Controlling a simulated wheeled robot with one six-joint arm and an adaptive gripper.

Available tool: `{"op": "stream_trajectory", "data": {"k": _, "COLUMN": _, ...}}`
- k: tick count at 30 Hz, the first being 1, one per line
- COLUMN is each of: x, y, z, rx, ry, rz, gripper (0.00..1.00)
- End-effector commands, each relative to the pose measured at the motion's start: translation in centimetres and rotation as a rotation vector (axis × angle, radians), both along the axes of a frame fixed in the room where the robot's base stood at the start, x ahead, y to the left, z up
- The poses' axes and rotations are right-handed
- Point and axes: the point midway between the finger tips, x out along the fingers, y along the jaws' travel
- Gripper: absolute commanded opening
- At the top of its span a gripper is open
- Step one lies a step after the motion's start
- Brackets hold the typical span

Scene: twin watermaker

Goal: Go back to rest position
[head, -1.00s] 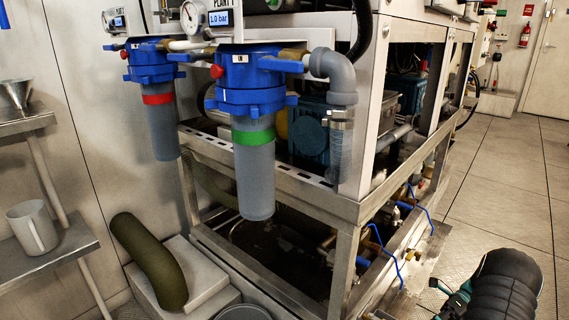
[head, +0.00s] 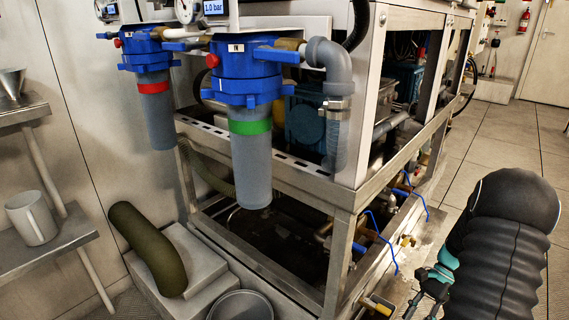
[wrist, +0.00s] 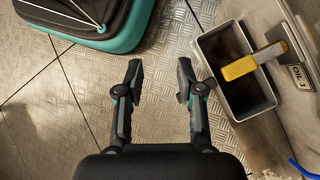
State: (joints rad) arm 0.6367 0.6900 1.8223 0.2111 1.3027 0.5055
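My gripper (wrist: 158,82) is open and empty in the wrist view, its two fingers apart above the metal tread-plate floor. In the head view my gripper (head: 428,290) shows only partly at the lower right, under my dark ribbed arm cover. It is apart from the metal frame (head: 345,262) of the watermaker, to the right of it. No object is between the fingers.
Two blue-topped filters (head: 250,125) hang on the watermaker. A jug (head: 32,218) stands on the left shelf. A bucket (head: 240,306) is at bottom centre. Floor at right is clear.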

Motion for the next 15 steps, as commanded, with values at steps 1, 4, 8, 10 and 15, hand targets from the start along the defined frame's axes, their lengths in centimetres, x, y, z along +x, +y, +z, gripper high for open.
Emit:
{"op": "stream_trajectory", "data": {"k": 1, "x": -0.1, "y": 0.7, "z": 1.7, "rx": -0.021, "ry": -0.051, "rz": 0.057, "gripper": 0.38}}
{"op": "stream_trajectory", "data": {"k": 4, "x": -0.3, "y": 1.9, "z": 4.2, "rx": -0.058, "ry": -0.148, "rz": 0.177, "gripper": 0.38}}
{"op": "stream_trajectory", "data": {"k": 8, "x": -0.8, "y": 3.5, "z": 7.4, "rx": -0.108, "ry": -0.263, "rz": 0.326, "gripper": 0.38}}
{"op": "stream_trajectory", "data": {"k": 10, "x": -1.1, "y": 4.5, "z": 9.1, "rx": -0.135, "ry": -0.320, "rz": 0.405, "gripper": 0.38}}
{"op": "stream_trajectory", "data": {"k": 15, "x": -2.2, "y": 6.9, "z": 13.0, "rx": -0.200, "ry": -0.448, "rz": 0.582, "gripper": 0.38}}
